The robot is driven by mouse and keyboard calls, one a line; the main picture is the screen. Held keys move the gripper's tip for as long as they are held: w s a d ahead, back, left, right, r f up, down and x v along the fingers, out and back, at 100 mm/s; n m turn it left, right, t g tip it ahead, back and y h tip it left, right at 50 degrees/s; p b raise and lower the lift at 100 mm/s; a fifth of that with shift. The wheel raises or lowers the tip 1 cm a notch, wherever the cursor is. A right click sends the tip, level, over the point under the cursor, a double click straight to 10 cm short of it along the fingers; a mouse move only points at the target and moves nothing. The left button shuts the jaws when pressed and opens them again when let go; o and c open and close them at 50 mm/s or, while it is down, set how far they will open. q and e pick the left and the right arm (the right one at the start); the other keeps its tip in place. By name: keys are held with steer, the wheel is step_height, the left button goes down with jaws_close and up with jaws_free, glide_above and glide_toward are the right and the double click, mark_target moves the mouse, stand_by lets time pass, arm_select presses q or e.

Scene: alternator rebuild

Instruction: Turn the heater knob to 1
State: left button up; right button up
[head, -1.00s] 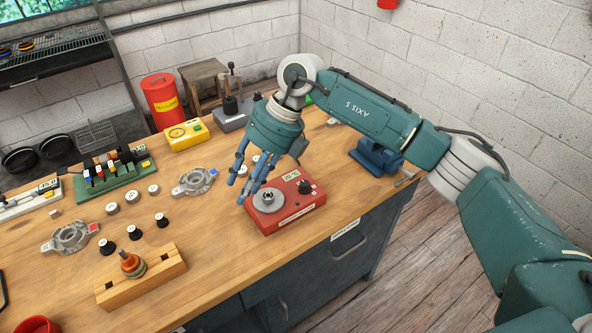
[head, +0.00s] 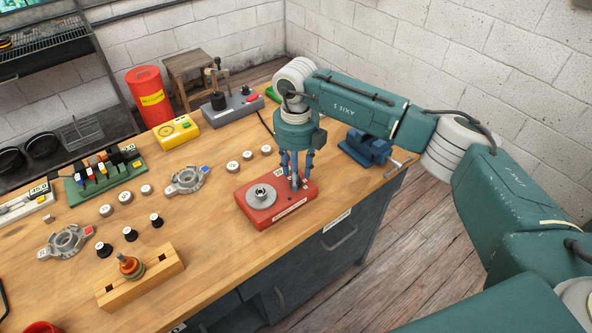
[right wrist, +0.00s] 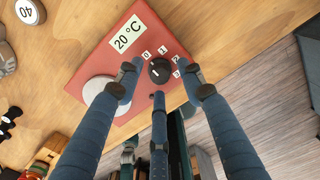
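The red heater (head: 262,217) sits near the front edge of the bench, with a round metal plate (head: 261,195) on its left. My right gripper (head: 296,184) points straight down over its right side. In the right wrist view the black heater knob (right wrist: 160,70) lies between the three spread blue fingertips, with gaps showing around it; the gripper (right wrist: 158,82) is open. Marks from 0 upward are printed around the knob, and a label (right wrist: 127,37) reads 20 °C. The knob has a short white mark whose exact setting I cannot tell. My left gripper is out of view.
A blue vise (head: 366,148) stands right of the heater. A wooden block (head: 110,296) holding an orange part, grey housings (head: 186,180) and several small round parts lie to the left. A yellow device (head: 173,132) stands behind.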

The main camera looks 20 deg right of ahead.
steer(key=shift+f, duration=0.4)
jaws_close()
